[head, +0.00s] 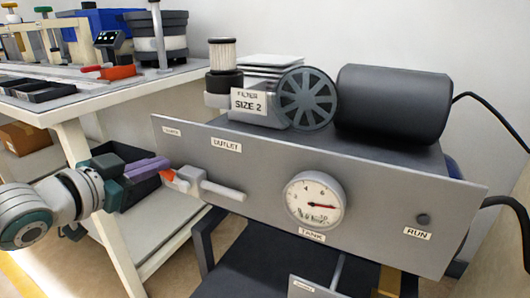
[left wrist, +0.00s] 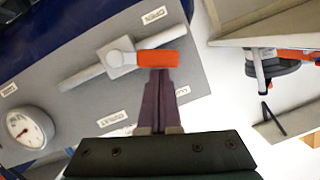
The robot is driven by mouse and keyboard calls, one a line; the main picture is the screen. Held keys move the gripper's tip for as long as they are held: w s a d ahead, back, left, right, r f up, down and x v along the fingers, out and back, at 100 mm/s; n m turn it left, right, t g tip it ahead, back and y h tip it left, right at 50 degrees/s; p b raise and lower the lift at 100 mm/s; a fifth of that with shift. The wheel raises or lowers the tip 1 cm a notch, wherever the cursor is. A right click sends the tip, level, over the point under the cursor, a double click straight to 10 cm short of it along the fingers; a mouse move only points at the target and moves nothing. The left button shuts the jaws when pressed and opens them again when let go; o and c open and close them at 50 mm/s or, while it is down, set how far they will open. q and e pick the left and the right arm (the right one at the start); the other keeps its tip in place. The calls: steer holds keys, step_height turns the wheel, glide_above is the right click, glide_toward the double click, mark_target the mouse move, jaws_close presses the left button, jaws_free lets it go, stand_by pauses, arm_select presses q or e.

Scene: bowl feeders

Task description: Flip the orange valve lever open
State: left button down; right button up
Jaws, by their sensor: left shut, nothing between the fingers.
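The orange valve lever (head: 167,175) is on a grey valve body (head: 185,181) at the left part of the grey panel (head: 260,180). In the left wrist view the orange lever (left wrist: 161,62) points right from the pale valve hub (left wrist: 118,58), and the pipe (left wrist: 85,76) runs slantwise behind it. My left gripper (head: 160,165) has purple fingers, shut and empty, with the tips right at the lever. In the left wrist view the fingertips (left wrist: 159,72) end at the lever's lower edge; I cannot tell whether they touch. My right gripper is not in view.
A round gauge (head: 315,200) sits right of the valve on the panel. A black motor (head: 394,105) and a filter (head: 222,55) stand above. A white bench (head: 75,108) with trays and a dark bin (head: 135,185) are at the left.

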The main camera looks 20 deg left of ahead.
arm_select(q)
steer(key=shift+a+f+n+h+b, duration=0.4)
steer(key=shift+a+f+n+b, duration=0.35)
steer(key=shift+n, duration=0.35)
steer(key=shift+f, duration=0.15)
step_height(320, 180, up, 5)
steer(key=p, duration=0.5)
steer(key=p+v, duration=0.4)
steer(key=v, duration=0.5)
steer(key=shift+s+f, duration=0.3)
steer(key=shift+s, duration=0.1)
steer(key=shift+a, duration=0.1)
